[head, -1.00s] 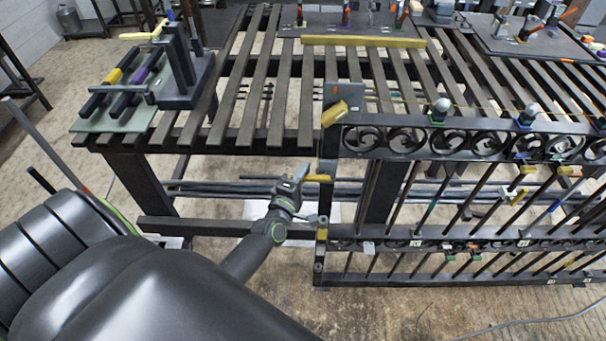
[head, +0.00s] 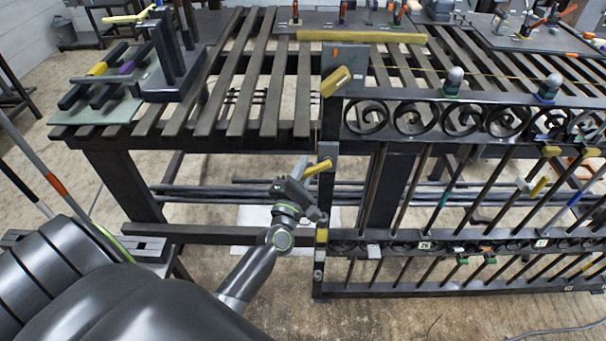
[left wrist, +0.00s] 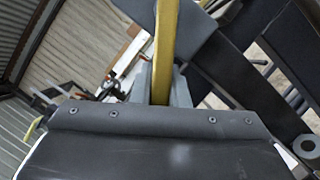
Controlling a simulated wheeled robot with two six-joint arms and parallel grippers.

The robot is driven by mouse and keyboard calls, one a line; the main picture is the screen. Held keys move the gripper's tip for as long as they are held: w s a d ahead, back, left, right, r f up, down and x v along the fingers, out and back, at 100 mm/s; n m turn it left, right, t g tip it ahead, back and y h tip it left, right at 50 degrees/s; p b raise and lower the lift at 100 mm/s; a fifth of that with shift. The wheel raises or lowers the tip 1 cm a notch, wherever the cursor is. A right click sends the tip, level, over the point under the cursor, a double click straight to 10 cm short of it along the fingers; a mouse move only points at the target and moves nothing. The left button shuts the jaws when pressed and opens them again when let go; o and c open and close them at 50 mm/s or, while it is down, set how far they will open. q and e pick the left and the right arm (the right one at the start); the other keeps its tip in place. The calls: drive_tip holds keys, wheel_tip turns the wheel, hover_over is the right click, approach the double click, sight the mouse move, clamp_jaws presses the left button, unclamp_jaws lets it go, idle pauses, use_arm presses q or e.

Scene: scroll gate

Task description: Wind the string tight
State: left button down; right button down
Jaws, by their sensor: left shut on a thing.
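The scroll gate (head: 463,148) is a dark metal frame with a row of scrolls and thin bars. A thin yellow string (head: 415,70) runs along its top, past small round-topped posts. A yellow block (head: 336,82) sits at the top of the gate's left post. Lower on that post is a yellow handle (head: 320,167), tilted up to the right. My left gripper (head: 303,171) is shut on the yellow handle. In the left wrist view the yellow handle (left wrist: 166,45) stands between my fingers (left wrist: 160,86). Whether the string is tight cannot be told. My right gripper is not in view.
A slatted dark table (head: 240,95) stands behind the gate. On its left are a green plate (head: 95,108) and a dark upright stand (head: 180,85). A yellow bar (head: 360,37) lies across the slats. The floor (head: 380,315) in front of the gate is mostly clear.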

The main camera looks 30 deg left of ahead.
use_arm(q)
drive_tip(key=shift+f, duration=0.2)
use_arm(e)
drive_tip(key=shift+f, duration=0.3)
use_arm(q)
drive_tip(key=c, duration=1.4)
unclamp_jaws()
drive_tip(key=shift+r, duration=0.1)
drive_tip(key=shift+d, duration=0.1)
